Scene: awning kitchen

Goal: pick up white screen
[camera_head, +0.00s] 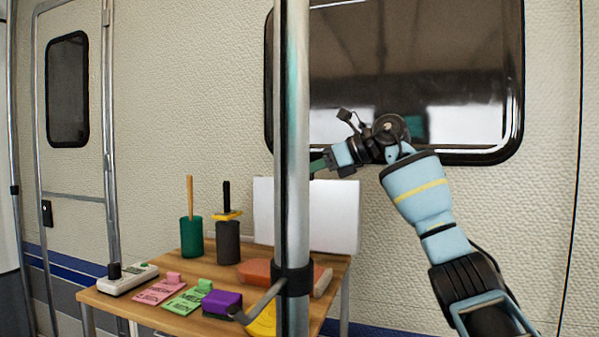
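The white screen (335,215) is a plain flat panel standing upright at the back of a wooden table (140,307), against the trailer wall. A vertical metal pole in front hides a strip of it. My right gripper (320,164) reaches in from the right at the end of a light blue arm, just above the screen's top edge. Its tip is partly behind the pole. I cannot tell whether it is open or shut, or whether it touches the screen. My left gripper is not in view.
The metal pole (291,120) with a black clamp stands close in front of the table. On the table are a green canister (191,237), a dark canister (228,242), a white device (128,280), pink and green cards, a purple block (222,303) and an orange item (257,271).

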